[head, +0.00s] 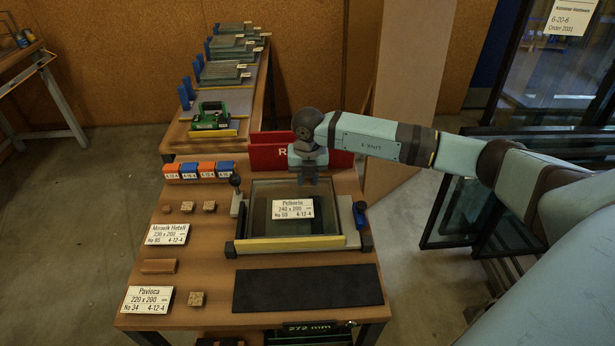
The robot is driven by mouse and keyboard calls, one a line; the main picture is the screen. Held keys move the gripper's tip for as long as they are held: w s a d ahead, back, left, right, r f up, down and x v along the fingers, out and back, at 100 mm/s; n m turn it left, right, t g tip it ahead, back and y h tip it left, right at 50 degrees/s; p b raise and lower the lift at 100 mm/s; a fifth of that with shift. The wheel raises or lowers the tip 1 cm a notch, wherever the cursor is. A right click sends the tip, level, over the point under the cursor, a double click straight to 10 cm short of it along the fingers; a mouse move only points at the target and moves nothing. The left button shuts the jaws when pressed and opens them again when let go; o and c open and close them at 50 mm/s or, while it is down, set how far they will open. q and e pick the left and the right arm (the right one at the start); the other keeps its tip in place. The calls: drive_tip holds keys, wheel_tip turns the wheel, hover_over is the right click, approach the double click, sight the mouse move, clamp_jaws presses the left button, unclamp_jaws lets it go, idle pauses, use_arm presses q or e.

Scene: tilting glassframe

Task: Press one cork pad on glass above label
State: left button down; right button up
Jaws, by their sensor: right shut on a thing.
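A glass pane (265,221) lies in a tilting frame with a yellow front strip (290,243) on the bench. A white label reading Pelkorin (292,209) is on the glass. My right gripper (309,180) points down over the back part of the glass, behind the label and slightly to its right. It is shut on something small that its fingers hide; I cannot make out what. Small cork pads (192,209) lie on the bench to the left, and another cork piece (197,298) lies near the front. My left gripper is not in view.
A red bin (272,152) stands behind the frame. Red and blue blocks (203,170) stand at the back left. Two paper labels (168,235) and a brown bar (159,266) lie at left. A dark mat (307,288) covers the front. A blue-handled clamp (360,214) stands right of the frame.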

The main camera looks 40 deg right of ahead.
drive_tip(key=shift+f, duration=0.4)
drive_tip(key=o, duration=1)
drive_tip(key=shift+c, duration=0.2)
